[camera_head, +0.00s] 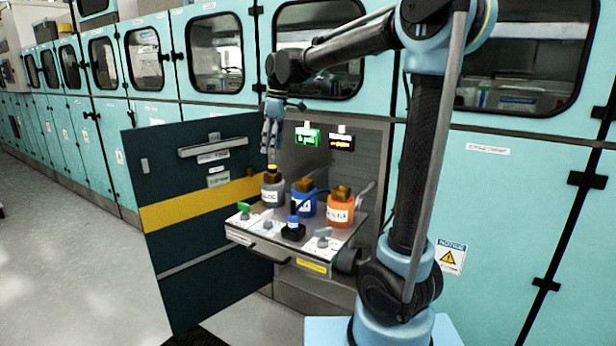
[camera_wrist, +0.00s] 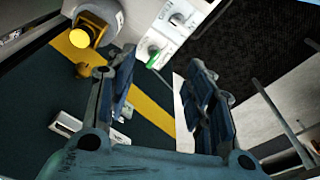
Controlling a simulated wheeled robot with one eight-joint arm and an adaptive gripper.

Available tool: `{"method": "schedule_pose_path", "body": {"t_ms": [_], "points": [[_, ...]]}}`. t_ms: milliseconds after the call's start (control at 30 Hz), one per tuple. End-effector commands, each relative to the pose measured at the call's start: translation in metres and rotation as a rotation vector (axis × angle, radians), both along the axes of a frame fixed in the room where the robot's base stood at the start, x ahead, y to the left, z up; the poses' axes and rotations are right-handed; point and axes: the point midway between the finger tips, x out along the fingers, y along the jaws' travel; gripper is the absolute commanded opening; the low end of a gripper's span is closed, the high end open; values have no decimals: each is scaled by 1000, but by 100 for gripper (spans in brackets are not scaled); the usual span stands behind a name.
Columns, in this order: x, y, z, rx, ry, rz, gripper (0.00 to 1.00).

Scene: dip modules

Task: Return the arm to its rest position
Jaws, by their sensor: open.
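My arm (camera_head: 425,150) reaches from its base at the right up and over to the left in the head view. My gripper (camera_head: 271,138) hangs fingers down above the grey bottle (camera_head: 272,188) on the pulled-out tray (camera_head: 262,240). In the wrist view my gripper (camera_wrist: 160,95) shows two blue fingers spread apart with nothing between them. The grey bottle's yellow cap (camera_wrist: 83,38) lies at the upper left there, outside the fingers. The exact gap between fingertips and bottle is hard to tell.
A blue bottle (camera_head: 305,204) and an orange bottle (camera_head: 341,212) stand on the tray. A dark open door (camera_head: 185,245) with a yellow stripe stands to the left. Teal cabinets (camera_head: 510,200) line the back. The floor (camera_head: 70,270) at the left is clear.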

Motion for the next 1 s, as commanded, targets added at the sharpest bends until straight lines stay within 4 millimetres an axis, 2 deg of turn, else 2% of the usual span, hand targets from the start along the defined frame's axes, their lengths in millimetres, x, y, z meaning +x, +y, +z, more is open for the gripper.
{"method": "schedule_pose_path", "body": {"t_ms": [267, 467, 667, 1000], "points": [[-14, -23, -7, -2, 1, -78, 48], [-29, -51, -12, -4, -3, -164, 48], [-52, -95, -23, -4, -5, -302, 48], [-119, -189, -70, -3, -12, -652, 48]]}}
